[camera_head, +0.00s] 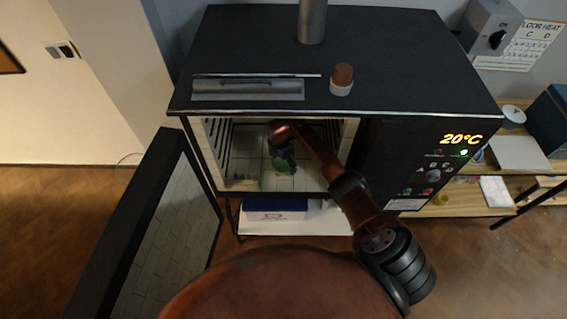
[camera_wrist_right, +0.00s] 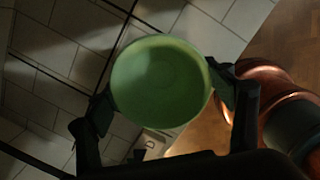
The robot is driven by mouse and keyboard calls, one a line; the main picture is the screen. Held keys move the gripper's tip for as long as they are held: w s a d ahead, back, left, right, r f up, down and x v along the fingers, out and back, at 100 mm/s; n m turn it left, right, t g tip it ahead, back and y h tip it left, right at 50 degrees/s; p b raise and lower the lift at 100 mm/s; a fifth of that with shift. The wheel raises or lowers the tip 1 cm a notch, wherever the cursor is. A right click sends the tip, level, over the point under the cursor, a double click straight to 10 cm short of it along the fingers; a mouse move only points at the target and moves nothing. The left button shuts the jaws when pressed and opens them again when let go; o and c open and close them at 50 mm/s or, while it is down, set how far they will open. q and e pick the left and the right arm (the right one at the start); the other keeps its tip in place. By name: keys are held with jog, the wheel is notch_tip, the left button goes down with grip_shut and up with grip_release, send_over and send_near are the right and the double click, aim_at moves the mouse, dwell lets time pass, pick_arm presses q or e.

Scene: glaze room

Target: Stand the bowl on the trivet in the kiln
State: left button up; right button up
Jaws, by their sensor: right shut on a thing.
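The green bowl (camera_head: 280,165) is inside the open kiln (camera_head: 250,45), low and near the middle of the chamber. My right gripper (camera_head: 283,150) reaches in through the front opening and is shut on the bowl. In the right wrist view the bowl (camera_wrist_right: 160,80) sits between the two fingers of my right gripper (camera_wrist_right: 163,97), with its hollow side facing the camera. I cannot tell whether the bowl touches anything below it. I cannot make out the trivet clearly; the bowl and arm hide part of the chamber floor. My left gripper is not in view.
The kiln door (camera_head: 165,240) hangs open at the left. Shelf ribs line the chamber walls. A small pale plate marked D (camera_wrist_right: 152,143) lies on the tiles beside the bowl. A red-brown and white cylinder (camera_head: 341,79) stands on the kiln top. A wooden shelf (camera_head: 465,207) stands at right.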

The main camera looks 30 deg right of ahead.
aim_at(282, 169)
jog(key=shift+w+d+f, duration=0.1)
jog(key=shift+w+f, duration=0.1)
jog(key=shift+f, duration=0.05)
jog(key=o, duration=0.9)
jog(key=shift+f, duration=0.2)
jog(key=o, duration=0.5)
jog(key=shift+r, duration=0.2)
jog(key=shift+r, duration=0.35)
jog(key=r, duration=0.4)
jog(key=a+r, duration=0.1)
jog(key=r, duration=0.1)
jog(key=shift+s+r+b, duration=0.15)
jog(key=shift+r+b, duration=0.15)
jog(key=shift+r, duration=0.1)
jog(key=shift+f, duration=0.1)
